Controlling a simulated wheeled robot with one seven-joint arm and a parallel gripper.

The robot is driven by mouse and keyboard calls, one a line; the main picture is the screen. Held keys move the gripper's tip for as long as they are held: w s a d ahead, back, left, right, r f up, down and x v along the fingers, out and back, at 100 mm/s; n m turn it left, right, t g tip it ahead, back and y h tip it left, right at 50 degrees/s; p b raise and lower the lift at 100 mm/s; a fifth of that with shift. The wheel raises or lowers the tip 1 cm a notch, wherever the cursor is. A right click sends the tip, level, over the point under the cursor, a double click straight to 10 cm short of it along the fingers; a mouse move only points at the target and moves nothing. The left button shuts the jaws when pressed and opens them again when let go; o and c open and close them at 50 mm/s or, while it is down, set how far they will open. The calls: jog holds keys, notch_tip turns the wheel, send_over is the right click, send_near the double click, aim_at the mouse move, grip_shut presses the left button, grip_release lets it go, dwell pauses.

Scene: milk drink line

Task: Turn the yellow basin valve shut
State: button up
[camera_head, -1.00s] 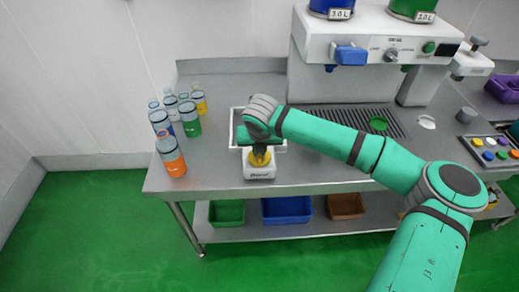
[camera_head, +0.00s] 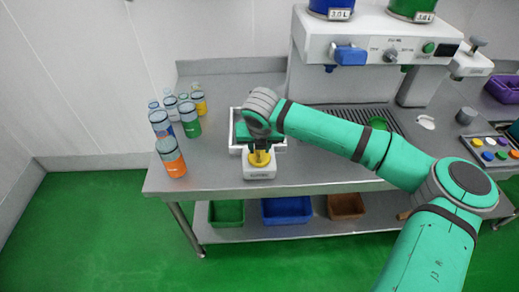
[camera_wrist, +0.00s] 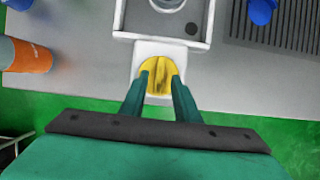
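The yellow valve knob (camera_head: 259,158) sits on top of a white labelled block (camera_head: 260,172) at the front edge of the steel bench. In the wrist view the round knob (camera_wrist: 158,72) shows a raised grip bar running up and down the picture. My gripper (camera_wrist: 159,88) is open, with one green finger on each side of the knob's near part. In the head view my gripper (camera_head: 259,144) points down just above the knob, with a small part of it visible. Whether the fingertips touch the knob is unclear.
A white basin (camera_head: 236,148) adjoins the block behind. Several bottles (camera_head: 171,157) stand to the left. The drink machine (camera_head: 330,48) and drain grate (camera_head: 345,114) lie right and behind. Coloured bins (camera_head: 286,210) sit on the lower shelf.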

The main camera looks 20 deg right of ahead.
jog(key=d+v, duration=0.1)
jog(key=v, duration=0.7)
jog(key=shift+a+r, duration=0.15)
jog(key=shift+a, duration=0.3)
